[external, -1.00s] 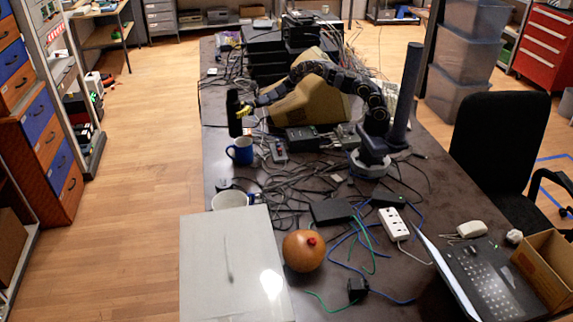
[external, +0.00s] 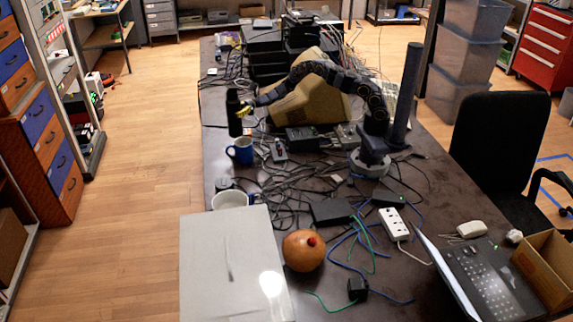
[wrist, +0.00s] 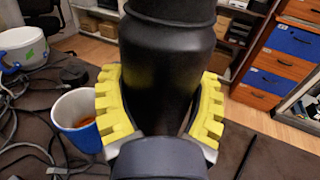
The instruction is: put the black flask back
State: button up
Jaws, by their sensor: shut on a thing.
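The black flask (external: 234,118) is upright near the left edge of the table, just behind the blue mug (external: 240,153) in the external view. My gripper (external: 245,109) is shut on it from the right, with its yellow fingers on either side. In the wrist view the flask (wrist: 167,60) fills the middle between the yellow fingers of my gripper (wrist: 162,105). Its lower end is hidden there, and I cannot tell whether its base touches the table.
The blue mug (wrist: 78,122) stands close to the left finger in the wrist view. A white pot (external: 230,199), tangled cables (external: 285,185) and a grey box (external: 235,262) lie nearer the camera. The table's left edge (external: 205,150) is close to the flask.

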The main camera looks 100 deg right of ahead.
aim_at(232, 96)
notch_tip(232, 96, up, 7)
jog(key=shift+r, duration=0.1)
jog(key=shift+a+r, duration=0.15)
jog(key=shift+a, duration=0.05)
jog(key=s+a+n+g+y, duration=0.3)
jog(key=s+a+g, duration=0.15)
jog(key=a, duration=0.75)
jog(key=s+a+n+g+y, duration=0.35)
jog(key=s+a, duration=0.25)
jog(key=a, duration=0.5)
jog(key=s+a+n+g+y, duration=0.35)
jog(key=s+a, duration=0.25)
jog(key=a, duration=0.6)
notch_tip(232, 96, down, 13)
jog(key=shift+w, duration=0.15)
jog(key=o, duration=1.2)
jog(key=shift+f, duration=0.2)
jog(key=shift+c, duration=0.2)
